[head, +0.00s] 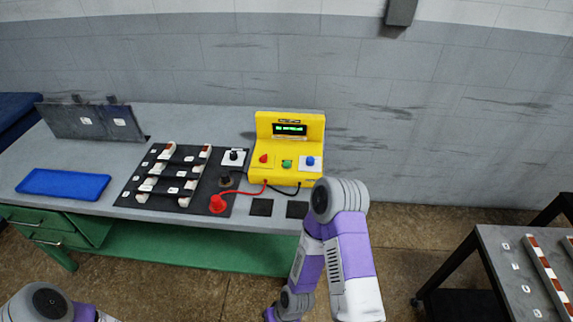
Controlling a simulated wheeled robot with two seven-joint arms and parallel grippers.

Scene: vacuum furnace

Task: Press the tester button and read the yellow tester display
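The yellow tester (262,128) stands upright on the grey bench, right of the black board. Its dark display (290,129) is lit with green characters too small to read surely. Below it are a red knob or button (264,158), a green one (287,164) and a blue one on a white plate (310,161). A red lead runs from the tester to a red round end (217,204) at the board's edge; a black lead runs to a dark end (225,180). My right arm rises at lower centre, my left arm shows at lower left. Neither gripper is visible.
A black board (128,198) with several white-and-brown-ended bars lies left of the tester. A blue mat (63,184) and a leaning grey panel (90,121) are farther left. Two dark squares (261,207) lie before the tester. A dark table (499,255) with striped bars is at right.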

